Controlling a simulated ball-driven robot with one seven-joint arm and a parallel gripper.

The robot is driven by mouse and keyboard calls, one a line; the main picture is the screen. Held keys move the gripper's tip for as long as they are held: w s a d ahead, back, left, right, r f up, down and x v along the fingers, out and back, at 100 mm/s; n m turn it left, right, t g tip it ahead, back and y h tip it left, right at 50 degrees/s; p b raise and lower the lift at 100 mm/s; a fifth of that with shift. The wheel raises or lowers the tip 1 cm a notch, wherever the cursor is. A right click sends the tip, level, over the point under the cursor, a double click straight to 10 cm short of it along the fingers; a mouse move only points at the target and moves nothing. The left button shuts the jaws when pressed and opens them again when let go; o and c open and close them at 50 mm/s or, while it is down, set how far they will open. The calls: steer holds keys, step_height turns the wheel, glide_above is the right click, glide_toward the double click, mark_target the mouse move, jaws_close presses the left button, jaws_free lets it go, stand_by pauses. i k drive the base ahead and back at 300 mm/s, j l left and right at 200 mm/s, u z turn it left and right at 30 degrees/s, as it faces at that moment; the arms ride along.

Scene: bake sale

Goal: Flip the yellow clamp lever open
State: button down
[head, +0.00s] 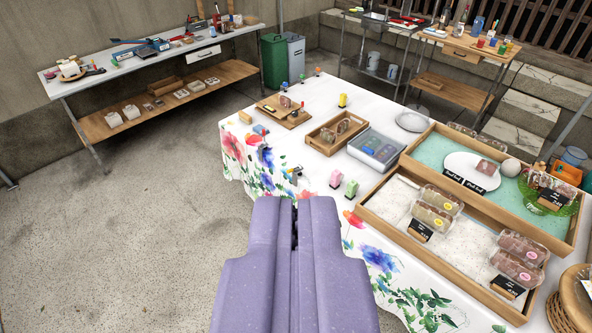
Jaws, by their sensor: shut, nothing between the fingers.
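My gripper (294,202) is lilac and shut, pointing forward from the bottom middle, with nothing seen between its fingers. Past its tips, on the near edge of the cloth-covered table, sits a small dark piece with a yellow part (295,171). A pink clamp-like piece (336,179) and a green one (351,188) sit to its right. A small upright yellow piece (343,100) stands farther back on the tabletop. The pieces are too small to tell which is the yellow clamp lever, or how it is set.
The white flowered tablecloth (222,150) covers the table. A tool bench (72,87) stands back left. The floor at left is clear.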

mark_target(290, 171)
steer(key=i+j+u, duration=0.25)
steer(key=i, duration=0.5)
steer(key=i+l+u, duration=0.25)
steer(key=i, duration=0.45)
steer(key=i+u, duration=0.25)
steer(key=i, duration=0.5)
